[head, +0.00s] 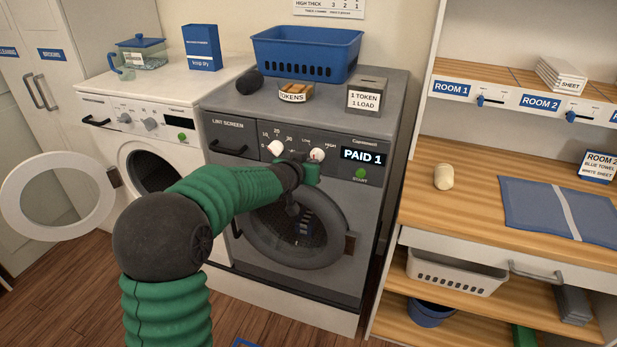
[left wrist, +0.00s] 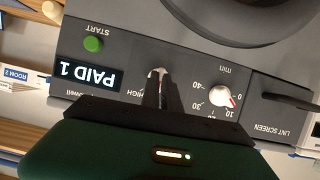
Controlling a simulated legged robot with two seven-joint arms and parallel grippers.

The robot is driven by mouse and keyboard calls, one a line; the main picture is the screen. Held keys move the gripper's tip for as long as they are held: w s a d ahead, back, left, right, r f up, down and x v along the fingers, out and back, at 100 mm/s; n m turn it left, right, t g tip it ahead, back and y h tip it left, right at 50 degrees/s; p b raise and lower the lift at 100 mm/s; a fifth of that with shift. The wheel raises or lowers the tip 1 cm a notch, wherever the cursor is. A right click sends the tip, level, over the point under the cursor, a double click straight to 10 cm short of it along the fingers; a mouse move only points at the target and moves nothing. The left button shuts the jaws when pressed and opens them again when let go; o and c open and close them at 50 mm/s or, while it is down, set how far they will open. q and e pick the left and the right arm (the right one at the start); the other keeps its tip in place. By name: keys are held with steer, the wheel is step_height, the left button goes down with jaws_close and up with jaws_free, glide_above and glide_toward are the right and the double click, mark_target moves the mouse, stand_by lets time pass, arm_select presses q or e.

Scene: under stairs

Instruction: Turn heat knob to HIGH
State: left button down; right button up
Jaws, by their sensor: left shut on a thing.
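The heat knob (head: 317,155) is a white dial on the grey dryer's panel, between the LOW and HIGH labels. It also shows in the upside-down left wrist view (left wrist: 157,73), partly covered by my fingers. My left gripper (head: 309,166) reaches the panel from the lower left. In the left wrist view its two dark fingers (left wrist: 161,88) are shut on the heat knob. The HIGH label shows beside the fingers; the LOW label is hidden there. I cannot tell where the knob's pointer stands. My right gripper is in neither view.
The white timer knob (head: 275,148) is left of the heat knob. The PAID 1 display (head: 363,155) and green START button (head: 361,173) are to the right. The dryer's round door (head: 297,228) is below. A white washer (head: 140,125) with its door open stands left.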

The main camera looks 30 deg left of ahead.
arm_select(q)
steer(key=c, duration=2)
jaws_free()
steer(key=shift+w+d+r+p, duration=0.15)
steer(key=shift+r+p, duration=0.1)
steer(key=shift+r, duration=0.2)
steer(key=shift+w+a+r+p, duration=0.1)
steer(key=shift+w+r+p, duration=0.1)
steer(key=shift+r, duration=0.2)
steer(key=shift+o, duration=2.3)
steer(key=shift+s+f, duration=0.2)
steer(key=shift+f, duration=0.25)
steer(key=shift+o, duration=0.3)
steer(key=shift+s+p, duration=0.2)
steer(key=shift+p, duration=0.2)
steer(key=f+p+v, duration=0.1)
steer(key=p+v, duration=0.9)
steer(key=v, duration=0.7)
steer(key=shift+s+p, duration=0.35)
steer(key=shift+s, duration=0.05)
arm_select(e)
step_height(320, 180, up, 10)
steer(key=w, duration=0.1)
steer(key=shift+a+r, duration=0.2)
